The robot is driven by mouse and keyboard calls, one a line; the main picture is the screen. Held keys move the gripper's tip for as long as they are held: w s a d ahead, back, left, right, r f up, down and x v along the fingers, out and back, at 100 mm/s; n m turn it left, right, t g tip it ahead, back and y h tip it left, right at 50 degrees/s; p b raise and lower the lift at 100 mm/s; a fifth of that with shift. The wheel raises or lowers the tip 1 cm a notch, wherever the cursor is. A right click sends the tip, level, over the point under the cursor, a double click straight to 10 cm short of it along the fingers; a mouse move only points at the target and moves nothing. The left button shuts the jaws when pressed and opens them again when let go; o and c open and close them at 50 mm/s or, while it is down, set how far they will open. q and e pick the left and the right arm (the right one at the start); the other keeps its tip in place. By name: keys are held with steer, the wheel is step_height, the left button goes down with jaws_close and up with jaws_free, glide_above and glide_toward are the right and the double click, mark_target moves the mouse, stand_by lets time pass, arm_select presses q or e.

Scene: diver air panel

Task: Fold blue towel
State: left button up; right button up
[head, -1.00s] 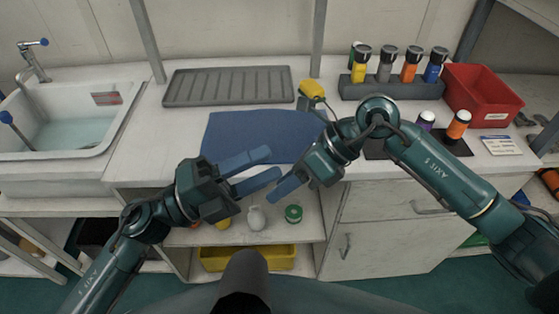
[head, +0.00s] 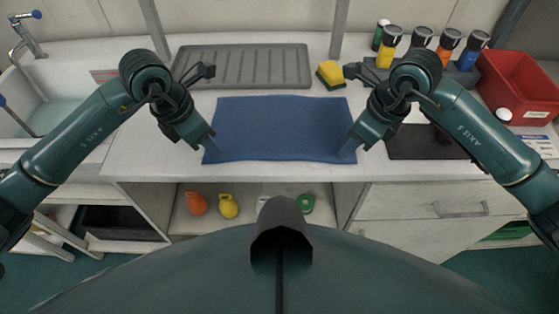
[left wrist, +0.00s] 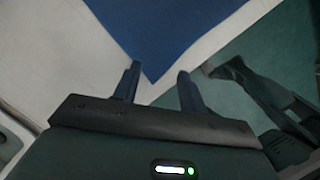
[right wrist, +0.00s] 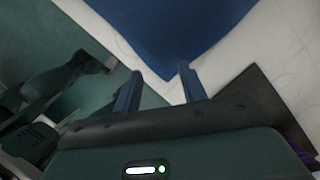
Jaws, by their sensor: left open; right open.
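The blue towel (head: 280,128) lies flat and spread out on the white counter, its near edge close to the counter's front edge. My left gripper (head: 208,142) is at the towel's near left corner. In the left wrist view that towel corner (left wrist: 165,35) points in between the two open fingers (left wrist: 158,85). My right gripper (head: 352,148) is at the near right corner. In the right wrist view the towel's corner (right wrist: 180,40) lies just ahead of the open fingers (right wrist: 158,88). Whether either gripper touches the cloth cannot be told.
A grey ribbed drain tray (head: 243,67) lies behind the towel, with a yellow sponge (head: 330,75) to its right. A dark mat (head: 415,143) lies right of the towel. Several bottles (head: 420,40) and a red bin (head: 520,85) stand at the back right. A sink (head: 60,110) is at left.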

mark_target(213, 160)
arm_select(q)
steer(key=shift+f, duration=1.7)
arm_select(e)
steer(key=shift+f, duration=1.7)
arm_select(q)
steer(key=shift+f, duration=0.25)
arm_select(e)
steer(key=shift+f, duration=0.25)
arm_select(q)
steer(key=shift+r, duration=0.1)
jaws_close()
arm_select(e)
steer(key=shift+s+f, duration=0.1)
steer(key=shift+f, duration=0.05)
jaws_close()
